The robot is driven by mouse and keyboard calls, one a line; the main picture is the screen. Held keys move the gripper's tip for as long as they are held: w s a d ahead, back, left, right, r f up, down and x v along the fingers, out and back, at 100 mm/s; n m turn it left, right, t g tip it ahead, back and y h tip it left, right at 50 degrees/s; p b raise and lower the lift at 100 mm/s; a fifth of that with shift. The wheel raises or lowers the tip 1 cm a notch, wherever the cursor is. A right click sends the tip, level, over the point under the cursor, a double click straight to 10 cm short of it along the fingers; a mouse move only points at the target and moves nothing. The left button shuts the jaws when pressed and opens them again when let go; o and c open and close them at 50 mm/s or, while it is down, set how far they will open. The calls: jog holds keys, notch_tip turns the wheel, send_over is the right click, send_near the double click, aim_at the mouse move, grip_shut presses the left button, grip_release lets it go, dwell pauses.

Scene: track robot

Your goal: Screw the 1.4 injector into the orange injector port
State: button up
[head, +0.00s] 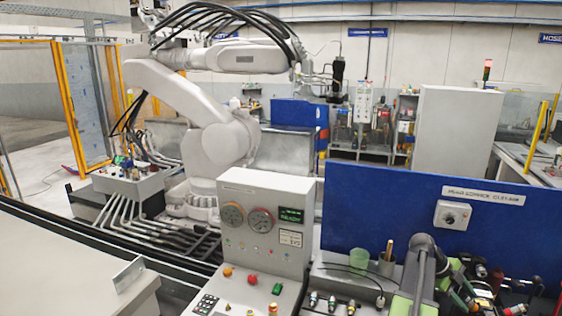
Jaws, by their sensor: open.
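Several small fittings with coloured tops stand in a row at the bottom edge, right of centre. They look like injectors: a left one (313,299), a middle one (331,302) and a right one (351,307). Their labels are too small to read, so I cannot tell which is 1.4. I cannot make out an orange injector port. A grey jointed shape (424,262) with green parts stands at the lower right; I cannot tell if it is part of my arm. No gripper fingers of mine can be made out.
A grey control console (266,222) with gauges and buttons stands at centre front. A blue panel (400,215) with a knob backs the bench at right. A green cup (359,258) stands before it. A large white industrial arm (215,148) stands behind, left of centre.

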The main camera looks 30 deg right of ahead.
jog(key=n, duration=0.2)
jog(key=shift+n, duration=0.3)
jog(key=shift+n, duration=0.8)
jog(key=n, duration=1)
jog(key=shift+n, duration=0.3)
